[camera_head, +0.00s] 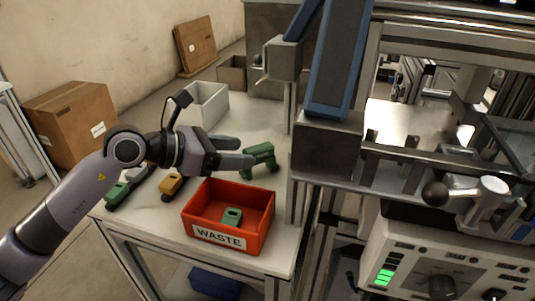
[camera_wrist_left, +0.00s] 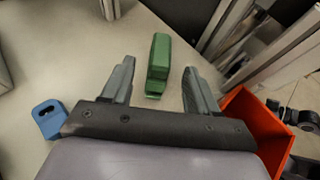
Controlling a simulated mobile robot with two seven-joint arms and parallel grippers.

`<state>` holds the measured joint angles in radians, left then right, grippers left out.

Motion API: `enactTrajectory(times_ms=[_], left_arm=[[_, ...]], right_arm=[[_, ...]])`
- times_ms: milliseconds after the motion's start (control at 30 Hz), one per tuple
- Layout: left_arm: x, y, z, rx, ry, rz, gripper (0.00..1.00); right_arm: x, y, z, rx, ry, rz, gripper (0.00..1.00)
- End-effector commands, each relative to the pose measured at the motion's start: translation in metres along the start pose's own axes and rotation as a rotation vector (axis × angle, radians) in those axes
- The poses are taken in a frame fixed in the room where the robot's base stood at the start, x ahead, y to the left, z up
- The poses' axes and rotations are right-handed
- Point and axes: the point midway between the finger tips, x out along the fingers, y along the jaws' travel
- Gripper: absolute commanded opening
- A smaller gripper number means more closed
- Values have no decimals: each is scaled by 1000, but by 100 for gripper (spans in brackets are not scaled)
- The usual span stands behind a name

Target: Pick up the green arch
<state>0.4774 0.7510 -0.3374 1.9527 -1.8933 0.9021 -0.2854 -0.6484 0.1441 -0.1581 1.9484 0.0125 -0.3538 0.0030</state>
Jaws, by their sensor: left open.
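The green arch (camera_head: 259,157) stands on the white table, just right of my left gripper (camera_head: 244,151). My left gripper is open and empty, its two fingers reaching toward the arch. In the left wrist view, the green arch (camera_wrist_left: 159,60) lies ahead, lined up with the gap between the fingers of my left gripper (camera_wrist_left: 157,75). Its near end shows close to the fingertip level; I cannot tell whether it is between the fingers in height. My right gripper is not in view.
A red WASTE bin (camera_head: 228,238) holding a green piece (camera_head: 232,215) sits just in front. A yellow piece (camera_head: 171,185) and a green piece (camera_head: 116,192) lie left. A grey bin (camera_head: 205,104) stands behind. A blue piece (camera_wrist_left: 49,118) shows in the wrist view. Machine framing (camera_head: 327,145) borders the right.

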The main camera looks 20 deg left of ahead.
Motion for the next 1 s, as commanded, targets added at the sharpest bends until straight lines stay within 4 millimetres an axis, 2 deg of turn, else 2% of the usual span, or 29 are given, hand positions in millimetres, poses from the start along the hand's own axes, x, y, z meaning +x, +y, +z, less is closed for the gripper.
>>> enactTrajectory(times_ms=[333, 633, 967, 1000], left_arm=[[25, -1, 1, -2, -1, -2, 60], [65, 0, 1, -2, -1, -1, 60], [72, 0, 0, 0, 0, 0, 60], [72, 0, 0, 0, 0, 0, 47]], right_arm=[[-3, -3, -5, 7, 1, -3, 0], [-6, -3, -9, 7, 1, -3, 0], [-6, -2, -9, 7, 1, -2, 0], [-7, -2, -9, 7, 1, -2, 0]])
